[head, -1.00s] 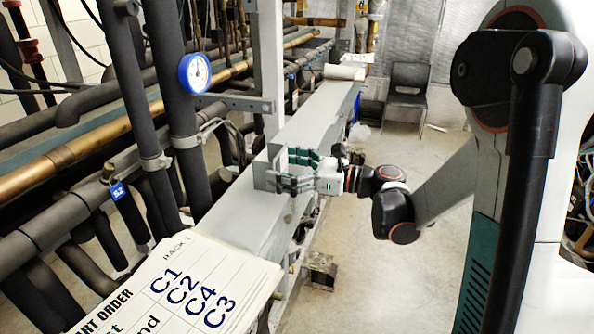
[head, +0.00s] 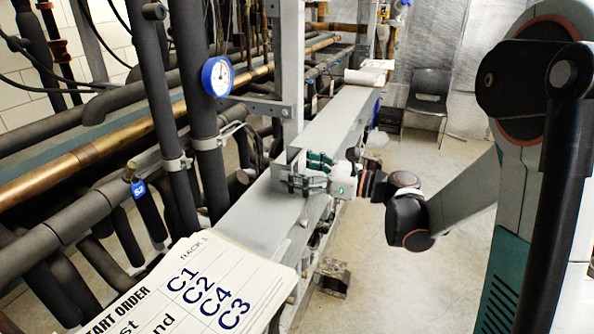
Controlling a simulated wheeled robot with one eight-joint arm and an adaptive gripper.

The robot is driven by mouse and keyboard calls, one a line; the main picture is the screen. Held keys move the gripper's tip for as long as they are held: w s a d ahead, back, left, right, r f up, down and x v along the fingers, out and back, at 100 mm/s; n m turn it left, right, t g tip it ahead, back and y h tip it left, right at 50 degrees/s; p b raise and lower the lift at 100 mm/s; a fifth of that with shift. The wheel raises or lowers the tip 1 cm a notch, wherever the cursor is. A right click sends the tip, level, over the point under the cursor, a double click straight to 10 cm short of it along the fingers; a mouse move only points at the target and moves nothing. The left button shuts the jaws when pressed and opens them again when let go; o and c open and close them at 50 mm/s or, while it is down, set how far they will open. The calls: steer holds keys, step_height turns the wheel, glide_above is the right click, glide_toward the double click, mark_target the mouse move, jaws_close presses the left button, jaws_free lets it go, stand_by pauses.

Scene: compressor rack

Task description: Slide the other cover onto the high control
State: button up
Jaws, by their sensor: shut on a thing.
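A small grey box-like cover (head: 283,174) is at the near side of the long grey beam, in the middle of the head view. My gripper (head: 306,173), with dark fingers and green pads, reaches it from the right. The fingers are shut on the cover and hide part of it. I cannot tell from this view whether the cover still rests on the beam. The high control and the other cover cannot be made out clearly.
The long grey beam (head: 335,120) runs away to the back. A blue-rimmed gauge (head: 217,77) and dark pipes fill the left. A chair (head: 427,100) stands at the back; the floor between is mostly clear.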

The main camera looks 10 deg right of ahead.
steer(key=shift+r+p, duration=0.75)
steer(key=shift+r, duration=0.6)
steer(key=v, duration=1.2)
steer(key=shift+b, duration=0.45)
